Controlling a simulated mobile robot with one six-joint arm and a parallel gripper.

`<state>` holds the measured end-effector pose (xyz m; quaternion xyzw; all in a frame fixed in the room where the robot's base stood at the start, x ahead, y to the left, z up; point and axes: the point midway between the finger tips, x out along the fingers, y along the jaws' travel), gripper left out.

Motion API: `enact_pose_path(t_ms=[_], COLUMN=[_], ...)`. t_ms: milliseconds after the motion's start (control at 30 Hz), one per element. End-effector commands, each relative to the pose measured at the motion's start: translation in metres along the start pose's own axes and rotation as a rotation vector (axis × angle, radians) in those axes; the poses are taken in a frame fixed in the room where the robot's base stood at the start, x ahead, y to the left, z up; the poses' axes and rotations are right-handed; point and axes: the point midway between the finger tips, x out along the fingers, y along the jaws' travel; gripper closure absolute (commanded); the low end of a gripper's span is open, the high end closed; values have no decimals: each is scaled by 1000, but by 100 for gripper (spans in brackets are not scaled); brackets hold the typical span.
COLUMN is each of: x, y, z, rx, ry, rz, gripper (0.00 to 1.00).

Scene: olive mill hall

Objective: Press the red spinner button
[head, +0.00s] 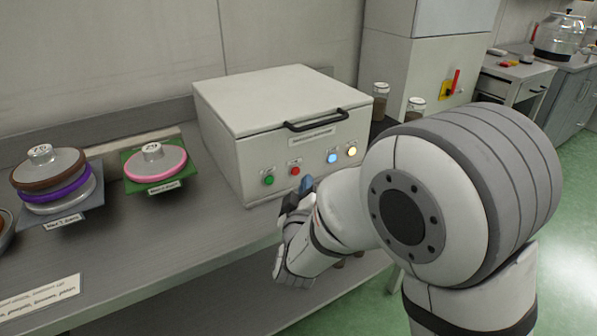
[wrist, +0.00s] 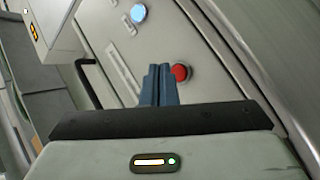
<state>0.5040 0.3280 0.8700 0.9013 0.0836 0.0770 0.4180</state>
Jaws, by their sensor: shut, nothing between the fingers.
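The red button (head: 294,170) is on the front panel of a pale spinner box (head: 215,135), between a green button (head: 269,180) and a blue light (head: 332,157). My gripper (head: 306,183) is in front of the panel, just below and right of the red button in the head view. In the wrist view the red button (wrist: 180,72) shows right beside the tips of my gripper (wrist: 160,70), partly covered by them. The fingers are shut together and empty. I cannot tell whether they touch the panel.
A yellowish light (head: 351,151) is on the panel's right. The box has a black lid handle (head: 328,120). Stacked discs with coloured rings (head: 52,180) and a pink-ringed disc (head: 155,164) stand on the bench (head: 150,235) at left. Jars (head: 380,100) stand behind at right.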

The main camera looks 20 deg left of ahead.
Motion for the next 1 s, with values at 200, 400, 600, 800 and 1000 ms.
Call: enact_pose_path(t_ms=[200, 400, 600, 800, 1000], x=[10, 11, 11, 11, 11], y=[-6, -6, -6, -6, -6], z=[-5, -5, -5, -5, -5], rx=[0, 0, 0, 0, 0], ry=[-1, -1, -1, -1, -1], rz=[-1, -1, 0, 0, 0], gripper=[100, 100, 100, 100, 100])
